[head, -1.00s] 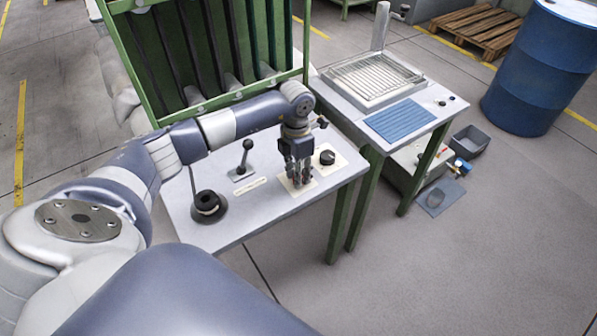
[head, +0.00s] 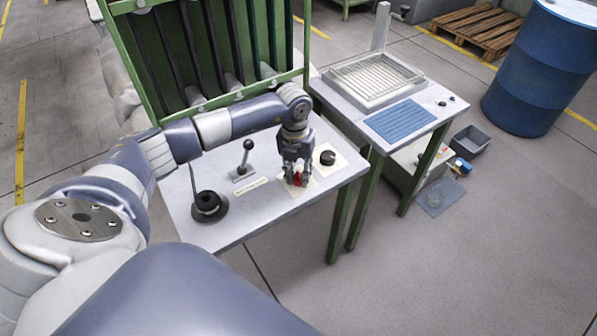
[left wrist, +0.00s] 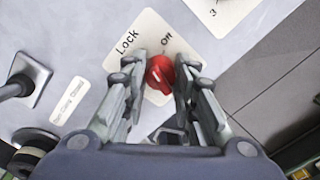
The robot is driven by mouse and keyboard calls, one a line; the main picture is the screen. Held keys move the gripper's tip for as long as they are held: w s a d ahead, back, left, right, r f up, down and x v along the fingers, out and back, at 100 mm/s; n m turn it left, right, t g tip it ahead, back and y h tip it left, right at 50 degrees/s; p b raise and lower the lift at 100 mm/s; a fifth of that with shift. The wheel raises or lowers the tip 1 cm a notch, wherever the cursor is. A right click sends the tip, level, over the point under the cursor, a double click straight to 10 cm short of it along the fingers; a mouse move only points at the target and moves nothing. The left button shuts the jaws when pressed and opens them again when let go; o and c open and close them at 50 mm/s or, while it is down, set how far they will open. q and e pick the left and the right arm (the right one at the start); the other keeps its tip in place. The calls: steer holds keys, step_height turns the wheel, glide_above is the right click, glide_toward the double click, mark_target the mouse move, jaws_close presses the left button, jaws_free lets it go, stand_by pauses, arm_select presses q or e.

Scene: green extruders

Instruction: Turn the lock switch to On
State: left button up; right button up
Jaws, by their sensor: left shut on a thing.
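The lock switch (head: 298,176) is a red knob on a cream plate on the grey table. In the left wrist view the red knob (left wrist: 159,73) sits below the printed word "Lock" and a short word that is hard to read. My left gripper (head: 296,180) points down over the plate and is shut on the red knob. The left wrist view shows its fingers (left wrist: 161,70) on either side of the knob. The fingers hide part of the knob and the lower part of the plate (left wrist: 148,32). My right gripper is not in view.
A black knob (head: 327,157) on another cream plate is close to the right of my gripper. A black lever (head: 246,157) and a black round-based stick (head: 207,202) stand to the left. A green rack (head: 124,50) stands behind. A second table (head: 338,88) adjoins at the right.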

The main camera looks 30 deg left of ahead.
mark_target(297, 176)
arm_select(q)
steer(key=shift+w+r+n, duration=0.1)
steer(key=shift+n, duration=1.6)
steer(key=shift+a, duration=0.1)
steer(key=o, duration=1.1)
steer(key=r, duration=1.2)
steer(key=shift+s+a, duration=0.2)
steer(key=shift+a, duration=0.05)
steer(key=shift+d+f, duration=0.1)
